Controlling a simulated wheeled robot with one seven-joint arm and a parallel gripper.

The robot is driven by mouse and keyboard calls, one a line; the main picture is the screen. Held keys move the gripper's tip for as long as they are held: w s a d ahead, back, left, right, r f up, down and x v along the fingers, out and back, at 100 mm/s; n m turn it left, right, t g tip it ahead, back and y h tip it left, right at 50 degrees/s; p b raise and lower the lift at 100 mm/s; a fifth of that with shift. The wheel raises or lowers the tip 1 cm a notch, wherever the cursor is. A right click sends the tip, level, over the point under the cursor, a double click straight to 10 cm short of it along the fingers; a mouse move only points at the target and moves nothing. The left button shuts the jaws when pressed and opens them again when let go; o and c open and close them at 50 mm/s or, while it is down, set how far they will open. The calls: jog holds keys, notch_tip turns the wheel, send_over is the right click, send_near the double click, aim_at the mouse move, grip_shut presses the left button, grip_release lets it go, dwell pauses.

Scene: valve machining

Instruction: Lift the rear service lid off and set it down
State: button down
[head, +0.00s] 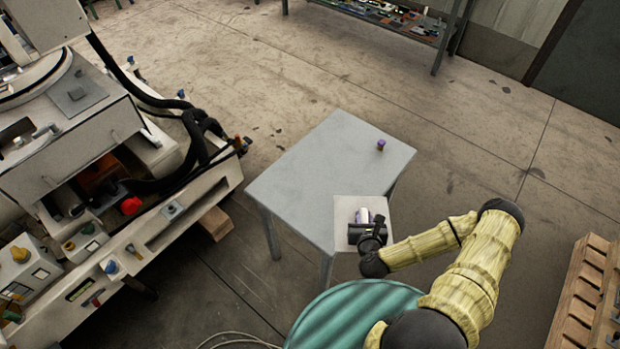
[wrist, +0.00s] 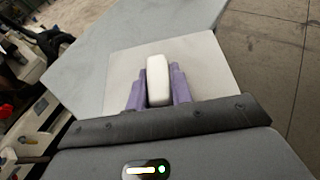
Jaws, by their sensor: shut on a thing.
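The lid (head: 345,208) is a pale square plate with a white upright handle. It shows over the front right corner of a grey table (head: 310,165). In the wrist view, the plate (wrist: 205,55) lies beyond my fingers, and its handle (wrist: 158,72) stands between them. My gripper (head: 363,216) is shut on this handle, with a purple finger on each side. The plate looks roughly level with the tabletop. I cannot tell whether it touches the table or hangs just above it. My gripper hides part of the plate's near side.
A small purple knob-like object (head: 381,145) stands near the table's far right edge. The left and middle of the tabletop are clear. A large pale machine (head: 150,225) with black hoses stands at left. A green round surface (head: 350,318) is at the front, and a wooden pallet (head: 590,290) at right.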

aim_at(340, 197)
jog(key=w+a+f+n+y+b, duration=0.1)
jog(key=w+a+b, duration=0.1)
jog(key=w, duration=0.1)
jog(key=w+a+n+y+b, duration=0.1)
jog(key=w+a+b, duration=0.1)
jog(key=w+a+f+n+y+b, duration=0.1)
jog(key=w+a+b, duration=0.1)
jog(key=w+b, duration=0.1)
jog(key=shift+w+a+f+y, duration=0.3)
jog(key=shift+a, duration=0.1)
jog(key=w+a+r+n+g+y+b, duration=0.1)
jog(key=w+a+b, duration=0.4)
jog(key=a, duration=0.6)
notch_tip(340, 197, up, 2)
jog(key=shift+w+r+n+g+y, duration=0.1)
jog(key=shift+w+n+g+y, duration=0.3)
jog(key=shift+n+y, duration=0.55)
jog(key=shift+f+b, duration=2.4)
jog(key=shift+f, duration=1.05)
jog(key=c, duration=1.2)
grip_release()
jog(key=shift+o, duration=0.2)
